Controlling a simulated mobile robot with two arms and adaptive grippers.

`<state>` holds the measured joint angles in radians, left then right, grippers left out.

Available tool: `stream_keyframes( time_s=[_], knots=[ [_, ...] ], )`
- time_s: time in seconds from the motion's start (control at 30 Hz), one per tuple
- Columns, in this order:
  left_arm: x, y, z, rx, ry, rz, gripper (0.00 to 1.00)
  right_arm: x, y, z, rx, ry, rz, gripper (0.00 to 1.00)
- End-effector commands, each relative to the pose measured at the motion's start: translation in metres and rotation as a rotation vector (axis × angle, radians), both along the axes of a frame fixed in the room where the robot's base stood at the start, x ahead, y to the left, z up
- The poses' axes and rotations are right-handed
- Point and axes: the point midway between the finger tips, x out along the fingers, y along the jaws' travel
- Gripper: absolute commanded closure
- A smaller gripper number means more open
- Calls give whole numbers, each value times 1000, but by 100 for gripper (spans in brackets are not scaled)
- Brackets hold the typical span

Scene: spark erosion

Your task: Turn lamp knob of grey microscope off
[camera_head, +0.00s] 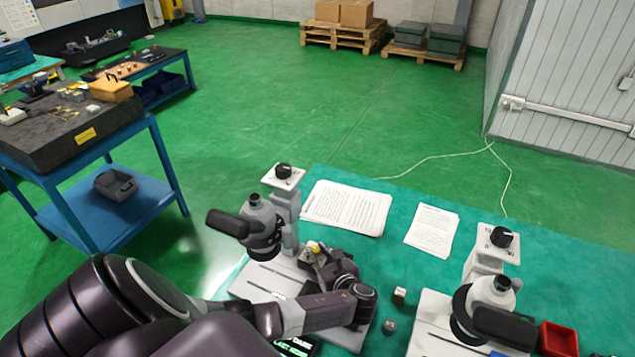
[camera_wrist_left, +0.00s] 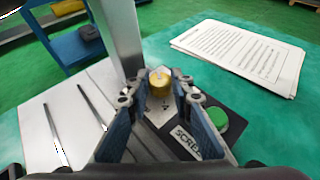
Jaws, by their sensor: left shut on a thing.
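The grey microscope (camera_head: 262,222) stands on the green table in the middle of the head view, with a black knob (camera_head: 284,170) on a white plate atop its column. My left gripper (camera_head: 318,258) is beside its column, above the base. The fingers hide part of the panel.
A second, lighter microscope (camera_head: 490,298) stands to the right, with a black knob (camera_head: 501,237) on top. Paper sheets (camera_head: 347,207) lie behind the left gripper. Small blocks (camera_head: 399,295) and a red tray (camera_head: 558,339) are on the table. A blue bench (camera_head: 150,200) stands left.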

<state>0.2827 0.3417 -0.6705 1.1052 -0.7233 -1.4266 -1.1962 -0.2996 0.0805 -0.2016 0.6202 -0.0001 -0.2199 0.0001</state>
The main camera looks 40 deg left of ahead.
Motion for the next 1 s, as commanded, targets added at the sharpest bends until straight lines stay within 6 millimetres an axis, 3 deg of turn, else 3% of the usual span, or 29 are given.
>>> stream_keyframes(
  time_s=[0.47,1.0],
  knots=[
    [5,-3,-4,-2,-2,195,100,0,-3,-24,-3,0,-1,60],
    [11,-2,-8,-1,-3,639,100,0,1,-107,1,0,-3,60]
  ],
)
